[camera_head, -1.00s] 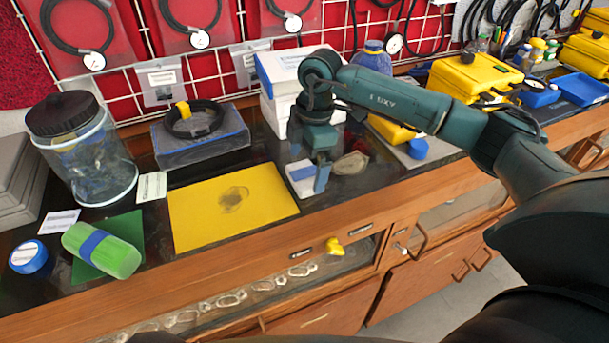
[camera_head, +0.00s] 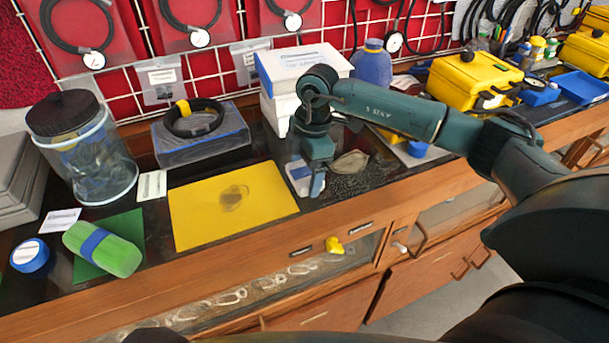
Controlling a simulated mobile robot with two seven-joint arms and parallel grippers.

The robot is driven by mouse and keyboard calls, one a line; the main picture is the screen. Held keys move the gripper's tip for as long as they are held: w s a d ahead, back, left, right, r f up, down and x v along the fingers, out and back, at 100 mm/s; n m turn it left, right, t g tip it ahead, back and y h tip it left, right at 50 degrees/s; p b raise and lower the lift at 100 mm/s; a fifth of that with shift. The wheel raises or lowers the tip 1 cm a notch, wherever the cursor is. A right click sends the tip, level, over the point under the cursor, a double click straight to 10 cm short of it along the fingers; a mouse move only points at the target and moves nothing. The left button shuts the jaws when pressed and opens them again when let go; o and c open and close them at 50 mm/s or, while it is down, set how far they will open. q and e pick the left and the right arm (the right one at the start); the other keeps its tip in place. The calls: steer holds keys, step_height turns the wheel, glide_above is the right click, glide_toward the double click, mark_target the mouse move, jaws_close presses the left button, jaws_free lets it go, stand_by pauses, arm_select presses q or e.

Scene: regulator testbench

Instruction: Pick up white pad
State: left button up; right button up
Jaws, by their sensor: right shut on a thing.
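The white pad (camera_head: 298,172) is on the dark bench top, right of the yellow mat. It has a blue-grey mark and is partly hidden by my right gripper. My right gripper (camera_head: 315,184) points down at the pad's right side and is shut on it. I cannot tell whether the pad is clear of the bench surface. My left gripper is not in view.
A yellow mat (camera_head: 191,218) lies left of the pad. A grey-beige lump (camera_head: 350,163) lies close to the right of the gripper. White boxes (camera_head: 277,77) stand behind. The bench's wooden front edge (camera_head: 232,258) is near.

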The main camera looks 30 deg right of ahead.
mark_target(305, 171)
steer(key=shift+c, duration=0.3)
step_height(305, 171, up, 10)
steer(key=shift+b, duration=0.3)
